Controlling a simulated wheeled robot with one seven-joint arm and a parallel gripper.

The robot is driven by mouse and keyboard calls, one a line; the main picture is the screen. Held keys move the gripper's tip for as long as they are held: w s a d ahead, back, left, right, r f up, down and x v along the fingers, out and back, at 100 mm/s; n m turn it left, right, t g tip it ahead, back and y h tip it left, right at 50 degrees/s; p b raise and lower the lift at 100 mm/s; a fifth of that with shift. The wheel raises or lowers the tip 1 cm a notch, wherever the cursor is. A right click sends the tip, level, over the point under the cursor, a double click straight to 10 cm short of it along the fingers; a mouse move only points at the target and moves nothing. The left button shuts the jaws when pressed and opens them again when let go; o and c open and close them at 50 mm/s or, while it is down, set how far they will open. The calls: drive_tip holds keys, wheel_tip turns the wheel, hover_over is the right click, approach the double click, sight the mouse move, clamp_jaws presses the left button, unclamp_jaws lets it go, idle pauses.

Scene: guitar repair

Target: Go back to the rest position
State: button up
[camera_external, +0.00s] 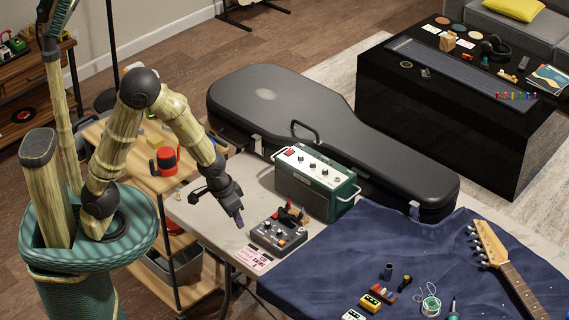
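My arm reaches from the lower left over the left part of the work table (212,222). My gripper (238,216) points down, a little left of the grey pedal (277,236) and in front of the green amplifier (315,186). It looks apart from both. The fingers are small and dark here, and I cannot tell whether they are open or shut, or whether anything is between them.
A black guitar case (265,95) lies along the table's back. A blue cloth (400,235) bears a guitar neck (505,270), a wire spool (430,305) and small pedals. A wooden shelf cart (140,178) with a red cup (167,160) stands near my arm.

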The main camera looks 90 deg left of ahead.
drive_tip(key=s+d+r+m+h+p, duration=0.1)
drive_tip(key=s+d+r+m, duration=0.4)
drive_tip(key=s+r, duration=0.2)
drive_tip(key=shift+s+d+r+m, duration=0.25)
drive_tip(key=shift+r+m, duration=0.05)
drive_tip(key=shift+r, duration=0.2)
drive_tip(key=s+b+x, duration=0.2)
drive_tip(key=b+x, duration=0.8)
drive_tip(key=s+f+b+x, duration=0.1)
drive_tip(key=s+b+x, duration=0.1)
drive_tip(key=b+x, duration=0.8)
drive_tip(key=shift+s+d, duration=0.25)
drive_tip(key=shift+d, duration=0.1)
idle(0.9)
